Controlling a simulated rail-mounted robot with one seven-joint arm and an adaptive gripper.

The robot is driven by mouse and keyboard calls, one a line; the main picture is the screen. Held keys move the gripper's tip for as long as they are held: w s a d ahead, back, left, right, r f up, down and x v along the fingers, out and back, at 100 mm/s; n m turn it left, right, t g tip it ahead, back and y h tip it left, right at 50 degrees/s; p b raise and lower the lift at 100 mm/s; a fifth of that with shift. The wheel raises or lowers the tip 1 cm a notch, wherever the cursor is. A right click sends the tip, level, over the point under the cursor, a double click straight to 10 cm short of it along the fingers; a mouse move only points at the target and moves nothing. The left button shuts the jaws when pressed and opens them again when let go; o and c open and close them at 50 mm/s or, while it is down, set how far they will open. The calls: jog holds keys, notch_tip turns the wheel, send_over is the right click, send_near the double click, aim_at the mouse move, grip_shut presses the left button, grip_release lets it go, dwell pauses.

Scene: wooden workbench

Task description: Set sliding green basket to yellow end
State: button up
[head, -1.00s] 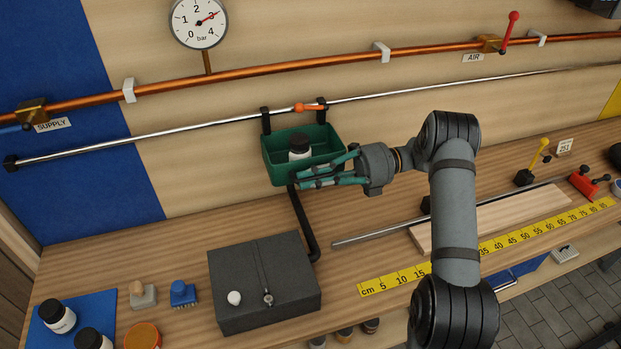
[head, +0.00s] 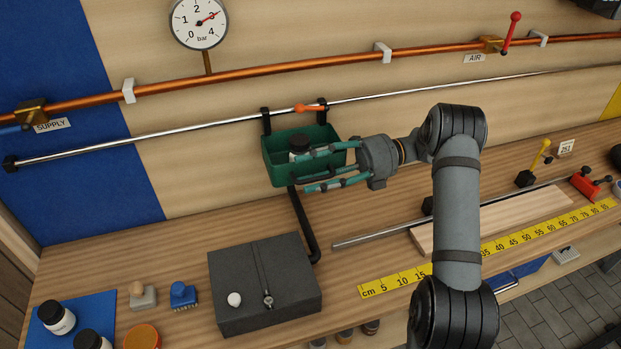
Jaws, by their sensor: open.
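The green basket (head: 278,170) hangs by two black hooks from a thin silver rail (head: 210,127) on the back wall. A dark jar with a white label (head: 299,146) stands inside it. An orange lever (head: 307,107) sits at the rail between the hooks. My gripper (head: 312,169) is open at the basket's front right, its teal fingers spread one above the other around the front handle area. I cannot tell whether they touch it. A yellow panel (head: 612,106) shows at the far right wall end, a blue panel (head: 75,130) at the left.
A copper pipe (head: 260,74) with a gauge (head: 198,22) runs above the rail. Below are a dark box (head: 264,285), a black bent pipe (head: 303,225), a silver rod (head: 375,236), a wooden board (head: 490,222) and a yellow ruler (head: 400,282). Several small items stand at the front left.

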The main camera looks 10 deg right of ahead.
jog(key=o, duration=0.8)
jog(key=r, duration=0.2)
jog(key=w+r, duration=0.1)
jog(key=r, duration=0.3)
jog(key=shift+w+r, duration=0.2)
jog(key=shift+w, duration=0.05)
jog(key=shift+c, duration=0.2)
jog(key=o, duration=0.5)
jog(key=shift+r, duration=0.75)
jog(key=s+f+g+h, duration=0.1)
jog(key=s+f+h, duration=0.15)
jog(key=f, duration=0.25)
jog(key=shift+n+y, duration=0.3)
jog(key=shift+y, duration=0.05)
jog(key=shift+s+d+f+p+v, duration=0.15)
jog(key=shift+s+f+p+v, duration=0.2)
jog(key=shift+p+v, duration=1.55)
jog(key=shift+s+d+f+p+v, duration=0.15)
jog(key=shift+s+f+p+v, duration=0.15)
jog(key=shift+p+v, duration=1.55)
jog(key=shift+s+d+f+p+v, duration=0.15)
jog(key=shift+s+f+p+v, duration=0.2)
jog(key=shift+p+v, duration=1.55)
jog(key=shift+w+d+b, duration=0.2)
jog(key=shift+d+b, duration=0.35)
jog(key=shift+d, duration=0.05)
